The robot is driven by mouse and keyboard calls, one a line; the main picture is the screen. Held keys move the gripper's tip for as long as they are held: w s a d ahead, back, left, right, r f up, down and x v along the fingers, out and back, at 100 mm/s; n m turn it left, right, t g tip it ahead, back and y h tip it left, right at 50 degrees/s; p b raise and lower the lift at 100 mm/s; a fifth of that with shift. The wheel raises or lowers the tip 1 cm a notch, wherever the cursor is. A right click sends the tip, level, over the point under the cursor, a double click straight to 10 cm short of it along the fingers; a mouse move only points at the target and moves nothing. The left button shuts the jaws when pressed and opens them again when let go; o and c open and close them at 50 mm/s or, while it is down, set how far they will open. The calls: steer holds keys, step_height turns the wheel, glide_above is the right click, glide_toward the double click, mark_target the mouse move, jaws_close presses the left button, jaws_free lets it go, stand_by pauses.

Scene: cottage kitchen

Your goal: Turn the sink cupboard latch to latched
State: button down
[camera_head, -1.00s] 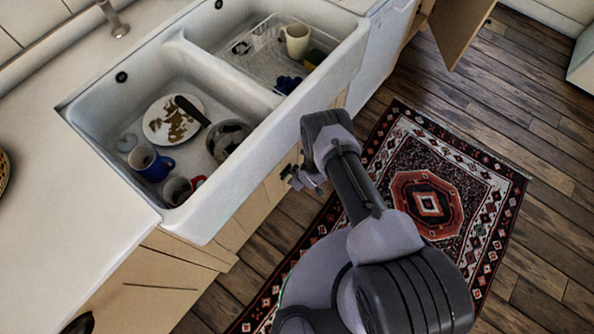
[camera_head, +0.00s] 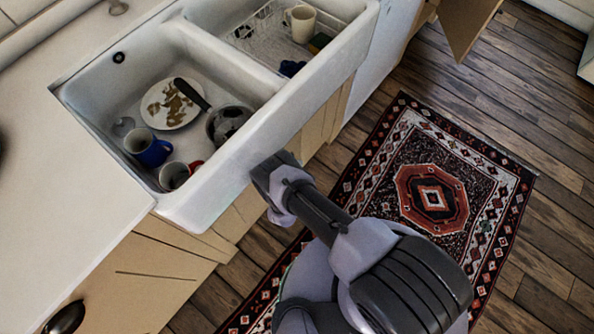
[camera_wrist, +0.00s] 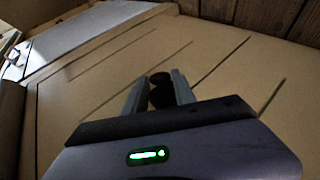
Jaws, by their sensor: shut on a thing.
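A dark latch knob (camera_wrist: 160,97) stands out from the pale wooden cupboard front (camera_wrist: 95,90) in the wrist view. My gripper (camera_wrist: 161,76) has one finger on either side of the knob and is shut on it. I cannot tell from the knob whether the latch is turned to latched. In the head view, my wrist is close to the front of the white double sink (camera_head: 228,168), and the fingers and latch are hidden.
A patterned rug (camera_head: 465,235) lies on the wooden floor. A cupboard door (camera_head: 470,25) stands open at top right.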

steer(key=shift+f+t+b, duration=0.1)
steer(key=shift+t+b, duration=0.3)
stand_by(0.3)
steer(key=c, duration=1)
jaws_free()
steer(key=shift+h, duration=0.3)
steer(key=shift+p+v, duration=3.35)
steer(key=shift+v, duration=5.4)
